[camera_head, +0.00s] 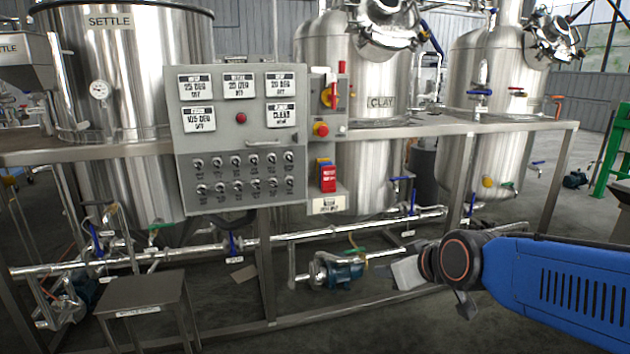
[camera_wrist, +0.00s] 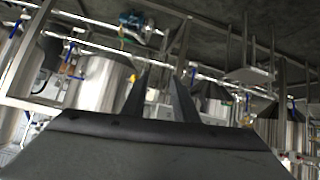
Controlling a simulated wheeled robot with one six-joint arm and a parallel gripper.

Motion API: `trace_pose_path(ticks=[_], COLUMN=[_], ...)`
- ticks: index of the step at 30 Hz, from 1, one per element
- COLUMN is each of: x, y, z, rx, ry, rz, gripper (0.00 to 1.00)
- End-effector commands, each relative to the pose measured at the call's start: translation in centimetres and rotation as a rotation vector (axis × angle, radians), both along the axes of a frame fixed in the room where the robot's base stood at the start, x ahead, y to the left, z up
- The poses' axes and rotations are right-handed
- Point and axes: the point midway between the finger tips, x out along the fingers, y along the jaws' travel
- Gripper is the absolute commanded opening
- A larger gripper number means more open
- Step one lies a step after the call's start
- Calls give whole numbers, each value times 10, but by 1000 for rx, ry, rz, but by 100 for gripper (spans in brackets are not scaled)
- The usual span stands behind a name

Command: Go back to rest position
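My blue arm reaches in from the right edge of the head view, low in front of the tank frame. In the wrist view my gripper (camera_wrist: 160,82) shows two dark fingers standing apart with an open gap. Nothing is held between them. The wrist picture is turned over, with the floor at the top and the tanks below.
A control panel (camera_head: 240,140) with gauges and knobs stands before the SETTLE tank (camera_head: 135,60). The CLAY tank (camera_head: 365,165) and another steel tank (camera_head: 490,75) stand to the right. A pump (camera_head: 340,270), low pipes and a small metal stand (camera_head: 142,291) are below.

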Motion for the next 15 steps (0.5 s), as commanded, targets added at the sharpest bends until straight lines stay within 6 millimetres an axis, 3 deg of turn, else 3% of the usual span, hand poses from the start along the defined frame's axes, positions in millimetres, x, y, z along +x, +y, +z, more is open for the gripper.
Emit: trace_pose_path(ticks=[3,9,15], x=[-46,-127,-183], y=[-37,-88,-115], z=[-15,-41,-57], rx=[4,3,-1], ry=[126,334,467], rz=[-83,-250,-378], gripper=[27,27,27])
